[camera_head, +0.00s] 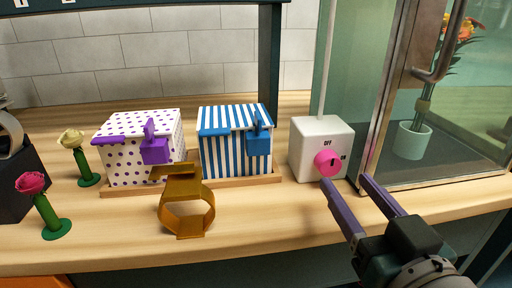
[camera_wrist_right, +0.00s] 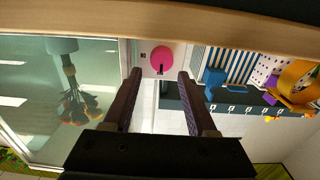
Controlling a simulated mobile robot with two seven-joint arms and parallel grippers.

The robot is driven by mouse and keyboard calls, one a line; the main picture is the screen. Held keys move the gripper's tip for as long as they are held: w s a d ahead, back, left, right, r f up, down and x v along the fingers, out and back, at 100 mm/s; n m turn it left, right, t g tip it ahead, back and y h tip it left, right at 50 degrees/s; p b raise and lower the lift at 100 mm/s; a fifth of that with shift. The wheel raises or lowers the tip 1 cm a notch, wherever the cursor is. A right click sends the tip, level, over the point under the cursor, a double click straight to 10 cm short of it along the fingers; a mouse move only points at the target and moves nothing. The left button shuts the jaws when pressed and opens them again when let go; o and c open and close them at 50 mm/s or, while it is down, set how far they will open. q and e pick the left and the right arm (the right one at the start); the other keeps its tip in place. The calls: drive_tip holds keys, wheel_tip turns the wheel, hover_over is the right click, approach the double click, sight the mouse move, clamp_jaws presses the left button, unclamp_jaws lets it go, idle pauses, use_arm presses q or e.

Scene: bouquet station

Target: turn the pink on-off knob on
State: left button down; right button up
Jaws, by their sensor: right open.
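The pink knob (camera_head: 327,163) sits on the front of a white box (camera_head: 304,148). "OFF" is printed above it and "ON" to its right. A small dark mark shows on the knob's face; I cannot tell which label it points to. In the right wrist view the knob (camera_wrist_right: 162,59) shows beyond the fingertips, roughly centred between them. My right gripper (camera_head: 345,181) is open and empty, its purple fingers pointing at the box from the lower right. It also shows in the wrist view (camera_wrist_right: 160,74). My left gripper is not in view.
A glass cabinet with a metal handle (camera_head: 447,42) stands right of the white box. Left are a blue-striped box (camera_head: 222,158), a purple-dotted box (camera_head: 126,166), a brown band-like object (camera_head: 183,188) and two flowers on green stands. Bare counter lies in front.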

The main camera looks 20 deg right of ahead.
sight(332, 166)
drive_tip(key=shift+x, duration=2.4)
drive_tip(key=shift+a, duration=0.15)
drive_tip(key=shift+c, duration=0.4)
clamp_jaws()
